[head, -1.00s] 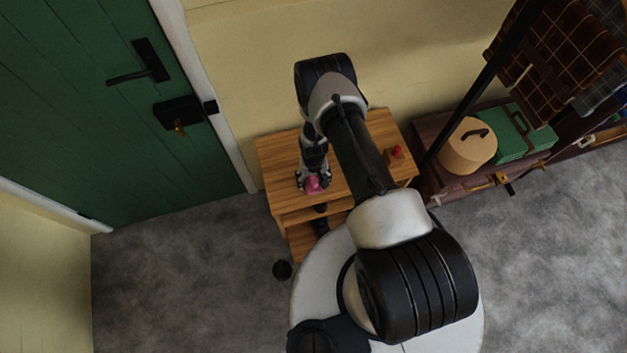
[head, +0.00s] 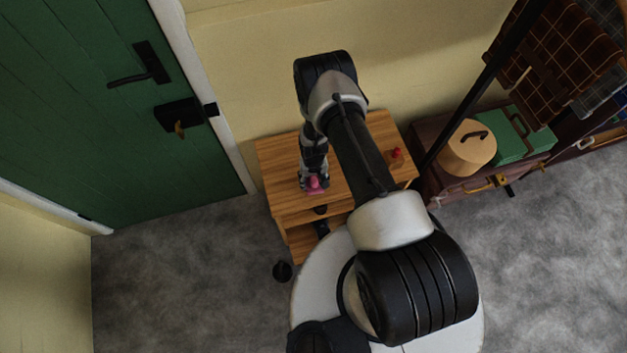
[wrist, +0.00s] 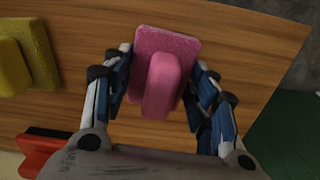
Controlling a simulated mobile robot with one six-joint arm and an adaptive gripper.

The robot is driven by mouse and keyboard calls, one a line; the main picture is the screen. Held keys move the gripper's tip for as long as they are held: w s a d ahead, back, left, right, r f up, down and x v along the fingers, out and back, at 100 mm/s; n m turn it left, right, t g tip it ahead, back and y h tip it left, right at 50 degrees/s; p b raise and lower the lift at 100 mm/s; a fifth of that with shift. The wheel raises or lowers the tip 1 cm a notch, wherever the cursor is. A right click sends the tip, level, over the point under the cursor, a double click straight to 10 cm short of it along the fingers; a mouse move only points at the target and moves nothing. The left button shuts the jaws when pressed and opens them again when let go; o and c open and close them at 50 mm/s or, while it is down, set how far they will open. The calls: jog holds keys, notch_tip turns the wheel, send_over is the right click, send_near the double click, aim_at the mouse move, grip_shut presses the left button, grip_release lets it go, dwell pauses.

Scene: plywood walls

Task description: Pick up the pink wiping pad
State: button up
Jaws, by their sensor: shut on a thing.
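The pink wiping pad (wrist: 182,46) is a flat rectangle with a raised pink grip along its middle. It also shows in the head view (head: 316,185) near the front edge of the small wooden table (head: 278,158). My gripper (wrist: 160,90) is shut on the pad, with one finger on each side of its raised grip. In the head view my gripper (head: 314,182) is low over the table top. I cannot tell whether the pad touches the wood. My fingers hide part of it in the head view.
A yellow sponge-like block (wrist: 36,54) lies left of the pad in the wrist view, with a red-and-black object (wrist: 42,150) below it. A small red-topped item (head: 396,154) is at the table's right. A dark chest (head: 432,180) stands right; a green door (head: 90,110) is left.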

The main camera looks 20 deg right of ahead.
aim_at(314, 177)
notch_tip(314, 177, up, 19)
jog(key=p, duration=0.4)
jog(key=shift+f, duration=0.15)
jog(key=o, duration=0.5)
jog(key=c, duration=0.4)
